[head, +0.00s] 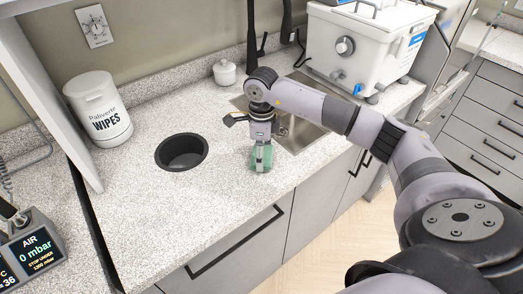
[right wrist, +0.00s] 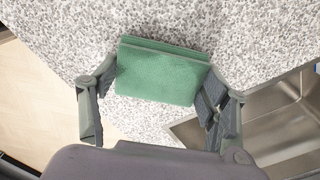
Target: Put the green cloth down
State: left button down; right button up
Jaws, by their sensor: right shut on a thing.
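The green cloth (head: 266,163) is a small folded piece at the counter's front part, left of the sink. It also shows in the right wrist view (right wrist: 160,73), lying between the fingers with the speckled counter behind it. My right gripper (head: 260,152) comes from above and is shut on the cloth; its fingers show on either side of it in the right wrist view (right wrist: 155,98). I cannot tell whether the cloth touches the counter. My left gripper is not in view.
The speckled counter (head: 222,205) is clear left of the cloth. A round dark opening (head: 182,153) is set in it. A white wipes tub (head: 98,108) and small lidded pot (head: 225,73) stand behind. The steel sink (head: 300,130) lies right, with a white bath unit (head: 365,40) beyond.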

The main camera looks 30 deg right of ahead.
jog(key=shift+f, duration=0.1)
jog(key=shift+f, duration=0.1)
jog(key=o, duration=1.1)
jog(key=shift+r, duration=0.3)
notch_tip(320, 180, up, 12)
jog(key=b, duration=0.3)
